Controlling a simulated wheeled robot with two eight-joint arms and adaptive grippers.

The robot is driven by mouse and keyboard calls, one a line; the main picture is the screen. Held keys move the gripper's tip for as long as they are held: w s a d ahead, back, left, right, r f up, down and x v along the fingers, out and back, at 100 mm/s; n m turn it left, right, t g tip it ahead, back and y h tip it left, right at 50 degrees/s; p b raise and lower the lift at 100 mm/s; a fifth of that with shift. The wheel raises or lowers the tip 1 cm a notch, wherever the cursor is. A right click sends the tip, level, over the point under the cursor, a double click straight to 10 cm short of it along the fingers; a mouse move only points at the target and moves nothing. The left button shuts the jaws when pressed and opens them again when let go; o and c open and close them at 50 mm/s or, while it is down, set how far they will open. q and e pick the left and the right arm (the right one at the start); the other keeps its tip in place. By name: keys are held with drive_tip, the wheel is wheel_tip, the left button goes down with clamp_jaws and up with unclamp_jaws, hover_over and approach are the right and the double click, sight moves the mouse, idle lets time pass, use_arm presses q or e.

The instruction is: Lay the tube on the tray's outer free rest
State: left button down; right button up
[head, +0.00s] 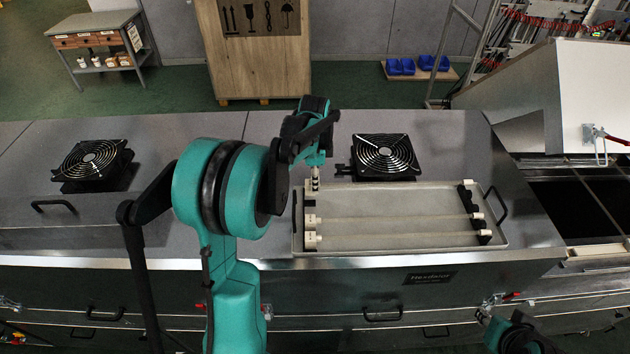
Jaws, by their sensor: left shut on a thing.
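The metal tray (400,206) lies on the dryer's top, with black notched rests along its left and right ends. Two pale tubes, a middle one (395,219) and a near one (400,239), lie across it. My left gripper (315,176) is over the tray's far left corner, shut on the left end of a pale tube (400,187). This tube runs along the tray's far side, parallel to the others, with a white end (467,182) at the far right rest. I cannot tell whether it touches the rests. My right gripper (515,332) is low at the bottom right, its fingers unclear.
A black fan (384,157) stands just behind the tray, and another fan (92,163) is at the left. A raised panel (590,95) and dark open bays are further right. The top at far left is mostly clear.

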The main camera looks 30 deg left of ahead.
use_arm(q)
drive_tip(key=shift+f+b, duration=0.85)
drive_tip(key=shift+f, duration=0.25)
drive_tip(key=c, duration=1.2)
unclamp_jaws()
drive_tip(key=shift+r, duration=0.15)
wheel_tip(320, 180, up, 12)
drive_tip(key=shift+f, duration=0.1)
